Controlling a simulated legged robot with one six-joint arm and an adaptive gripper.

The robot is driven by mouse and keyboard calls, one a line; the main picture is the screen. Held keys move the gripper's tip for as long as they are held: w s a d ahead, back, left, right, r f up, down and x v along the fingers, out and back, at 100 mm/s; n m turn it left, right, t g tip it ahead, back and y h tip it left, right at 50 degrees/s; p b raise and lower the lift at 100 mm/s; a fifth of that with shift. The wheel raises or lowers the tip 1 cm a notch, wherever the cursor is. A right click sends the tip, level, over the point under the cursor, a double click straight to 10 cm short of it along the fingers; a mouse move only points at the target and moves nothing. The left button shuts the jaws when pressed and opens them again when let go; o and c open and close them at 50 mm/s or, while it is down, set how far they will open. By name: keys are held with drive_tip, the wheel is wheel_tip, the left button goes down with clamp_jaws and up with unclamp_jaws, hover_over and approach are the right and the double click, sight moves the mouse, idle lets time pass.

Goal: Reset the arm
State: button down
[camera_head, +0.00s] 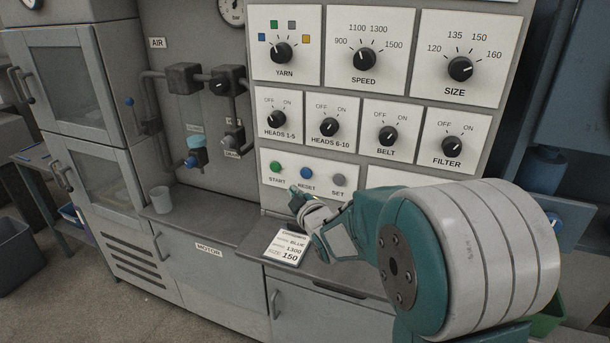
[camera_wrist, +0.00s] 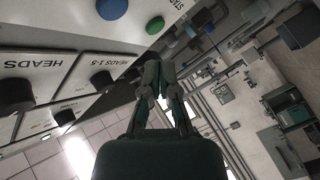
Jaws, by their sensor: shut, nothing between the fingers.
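My gripper (camera_head: 296,193) is at the lower edge of the control panel, just below the START (camera_head: 276,167) and RESET (camera_head: 306,173) buttons. In the head view I cannot tell whether it touches the panel. In the wrist view my gripper (camera_wrist: 158,62) shows from behind with its fingertips together and nothing between them. The green button (camera_wrist: 111,8) and blue button (camera_wrist: 155,24) lie close past the fingertips there. My arm is stretched out from the lower right of the head view and hides part of the counter.
The panel bears knobs for YARN (camera_head: 281,52), SPEED (camera_head: 364,60), SIZE (camera_head: 460,68), heads, belt and filter. A card (camera_head: 286,246) reading BLUE, 1300, 150 lies on the counter below my gripper. A grey cup (camera_head: 161,199) stands at the left. Pipes and valves (camera_head: 226,80) stick out left of the panel.

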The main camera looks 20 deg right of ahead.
drive_tip(key=s+m+g+h, duration=0.3)
drive_tip(key=s+m+g, duration=0.8)
drive_tip(key=s, duration=2.3)
drive_tip(key=shift+s+d+r+m, duration=0.25)
drive_tip(key=shift+d+r+m, duration=0.1)
drive_tip(key=shift+d+m, duration=0.05)
